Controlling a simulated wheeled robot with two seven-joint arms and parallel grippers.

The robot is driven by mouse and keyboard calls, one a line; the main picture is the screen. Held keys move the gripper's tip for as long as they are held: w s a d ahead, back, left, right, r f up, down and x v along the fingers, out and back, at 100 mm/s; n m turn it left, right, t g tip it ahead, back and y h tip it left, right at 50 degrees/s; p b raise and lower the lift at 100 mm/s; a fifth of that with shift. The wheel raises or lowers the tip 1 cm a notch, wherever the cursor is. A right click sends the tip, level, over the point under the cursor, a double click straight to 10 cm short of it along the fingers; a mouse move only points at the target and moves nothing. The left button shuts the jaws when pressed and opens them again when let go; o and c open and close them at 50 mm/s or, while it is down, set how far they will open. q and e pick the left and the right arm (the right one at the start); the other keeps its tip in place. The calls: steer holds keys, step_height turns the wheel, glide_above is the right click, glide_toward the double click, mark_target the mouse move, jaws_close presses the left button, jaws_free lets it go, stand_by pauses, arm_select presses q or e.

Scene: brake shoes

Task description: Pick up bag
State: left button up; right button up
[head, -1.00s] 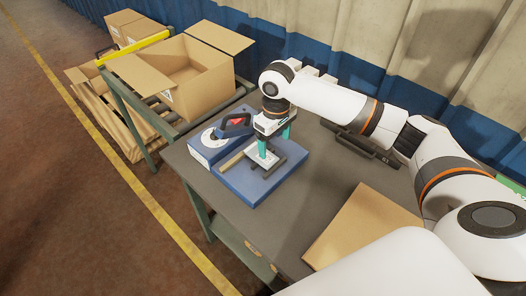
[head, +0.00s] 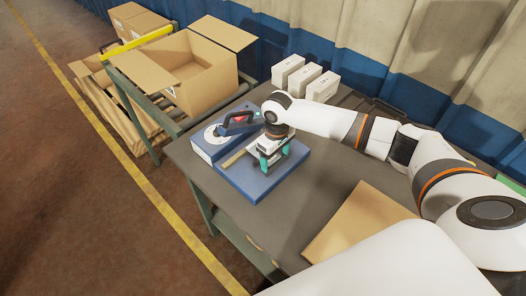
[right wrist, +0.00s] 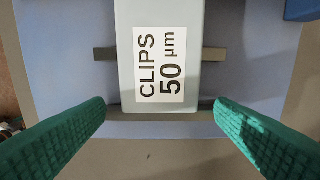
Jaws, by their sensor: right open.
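A pale grey bag-like item labelled "CLIPS 50 µm" (right wrist: 160,60) lies on a blue platform (right wrist: 60,70) in the right wrist view. My right gripper (right wrist: 161,104) is open, with its green fingers on either side of the item's near end and a gap at each side. No contact with it shows. In the head view my right gripper (head: 272,160) is over the blue platform (head: 242,184) and largely hides the item. My left gripper is not in view.
A blue device with a dark handle (head: 239,121) stands left of the platform. Several white boxes (head: 305,78) stand behind my right arm. A cardboard sheet (head: 358,222) lies on the grey table (head: 312,182). An open carton (head: 205,88) stands on rollers at the left.

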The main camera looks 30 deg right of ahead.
steer(key=c, duration=1.1)
steer(key=shift+o, duration=0.2)
